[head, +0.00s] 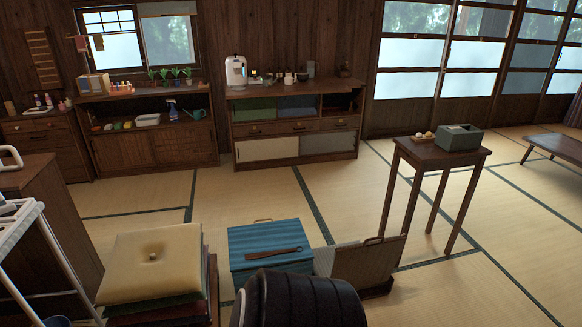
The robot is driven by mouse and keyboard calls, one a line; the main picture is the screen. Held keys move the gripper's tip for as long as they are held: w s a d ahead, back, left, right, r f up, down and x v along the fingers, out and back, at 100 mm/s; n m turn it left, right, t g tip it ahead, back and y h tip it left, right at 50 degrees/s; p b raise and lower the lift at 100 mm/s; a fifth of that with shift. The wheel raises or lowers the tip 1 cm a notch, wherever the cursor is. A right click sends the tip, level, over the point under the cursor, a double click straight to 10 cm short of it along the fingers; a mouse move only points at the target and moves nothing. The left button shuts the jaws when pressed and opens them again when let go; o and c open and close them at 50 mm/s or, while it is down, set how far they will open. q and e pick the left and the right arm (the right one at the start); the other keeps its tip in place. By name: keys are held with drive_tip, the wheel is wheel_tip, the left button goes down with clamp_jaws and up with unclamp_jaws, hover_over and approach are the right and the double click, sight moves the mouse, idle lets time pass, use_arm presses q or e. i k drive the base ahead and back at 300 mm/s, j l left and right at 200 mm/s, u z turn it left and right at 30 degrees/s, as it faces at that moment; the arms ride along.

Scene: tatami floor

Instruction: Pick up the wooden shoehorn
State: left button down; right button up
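The wooden shoehorn (274,254) is a long, thin, dark brown piece. It lies flat on top of a blue box (262,236) in the lower middle of the head view, with its length running left to right. Neither of my grippers shows in the head view.
A stack with a cream cushion (150,262) on top stands left of the blue box. A low-backed wooden floor chair (370,264) is to its right. A tall small table (424,153) with a grey-green box (459,137) stands further right. Open tatami (250,195) lies behind.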

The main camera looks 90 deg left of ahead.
sight(263, 253)
drive_tip(key=u, duration=3.15)
